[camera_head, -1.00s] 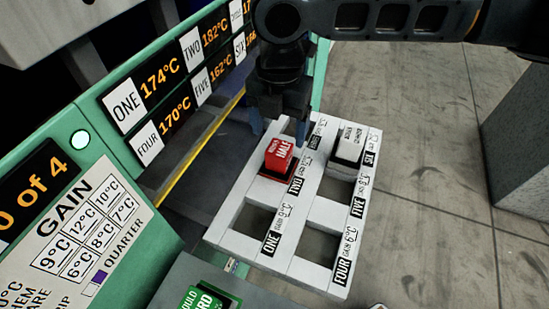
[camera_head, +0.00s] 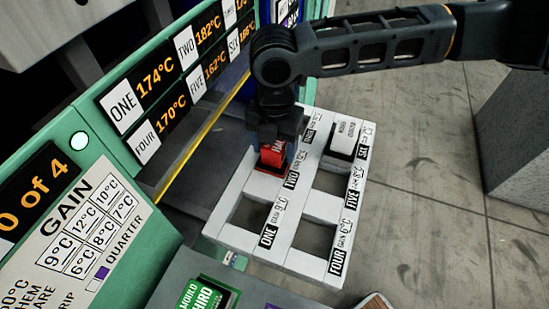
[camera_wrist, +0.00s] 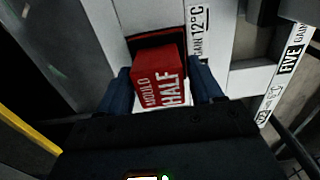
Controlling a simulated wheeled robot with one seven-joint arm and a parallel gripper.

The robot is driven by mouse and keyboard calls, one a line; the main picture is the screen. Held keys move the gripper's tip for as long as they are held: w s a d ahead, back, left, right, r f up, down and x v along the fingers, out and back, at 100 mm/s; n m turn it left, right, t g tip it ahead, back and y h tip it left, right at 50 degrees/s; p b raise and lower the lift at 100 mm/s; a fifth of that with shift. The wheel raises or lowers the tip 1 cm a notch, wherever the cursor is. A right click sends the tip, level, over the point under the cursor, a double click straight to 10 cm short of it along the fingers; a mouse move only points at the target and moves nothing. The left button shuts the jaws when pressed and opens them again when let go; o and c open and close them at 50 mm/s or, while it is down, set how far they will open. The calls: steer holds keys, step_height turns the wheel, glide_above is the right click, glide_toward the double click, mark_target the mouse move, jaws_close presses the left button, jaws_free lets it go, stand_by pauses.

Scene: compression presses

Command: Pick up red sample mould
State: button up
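The red sample mould (camera_head: 274,153), a block with white lettering including "HALF", sits in slot TWO of the white rack (camera_head: 237,237). My gripper (camera_head: 276,140) is over it from above, hiding its upper part in the head view. In the wrist view the mould (camera_wrist: 160,75) lies between the two blue fingers of my gripper (camera_wrist: 163,90), one on each side. The fingers look apart, with thin gaps beside the mould; contact cannot be made out for certain. The mould appears still seated in its slot.
A white mould (camera_head: 345,138) sits in slot SIX. The slots ONE, FOUR and FIVE are empty. The green press panel (camera_head: 120,200) with temperature displays stands left of the rack. A green-labelled block (camera_head: 200,299) is at the lower edge. Bare floor (camera_head: 430,215) lies to the right.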

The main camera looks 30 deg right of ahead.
jaws_close()
stand_by(0.4)
steer(key=shift+r, duration=0.1)
